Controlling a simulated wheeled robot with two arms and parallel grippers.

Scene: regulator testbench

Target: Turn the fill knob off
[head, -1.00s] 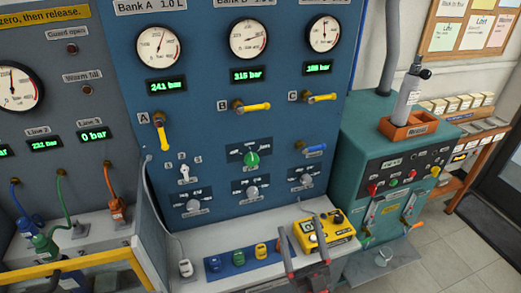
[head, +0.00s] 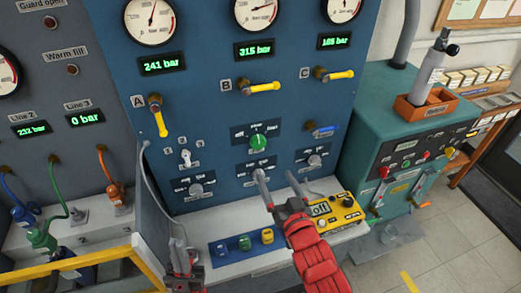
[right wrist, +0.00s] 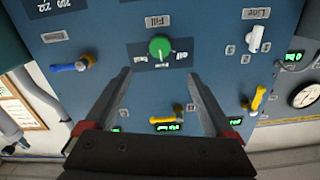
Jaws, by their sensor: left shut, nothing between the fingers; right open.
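The green fill knob (head: 258,141) sits on a dark plate in the middle of the blue panel. It also shows in the right wrist view (right wrist: 160,47), under an upside-down "Fill" label, with a pale mark on its lower edge there. The plate's small words are hard to read. My right gripper (head: 277,180) is open and empty, below the knob in the head view. In the right wrist view its fingers point at the panel with the knob ahead between them, apart from both. My left gripper (head: 178,247) is shut and empty, low at the panel's left.
Grey knobs (head: 264,168) sit below the fill knob, and a blue-handled valve (head: 321,131) is to its right. Yellow-handled valves (head: 259,86) are above. A yellow meter (head: 334,208) and a tray of small coloured items (head: 241,241) lie on the ledge.

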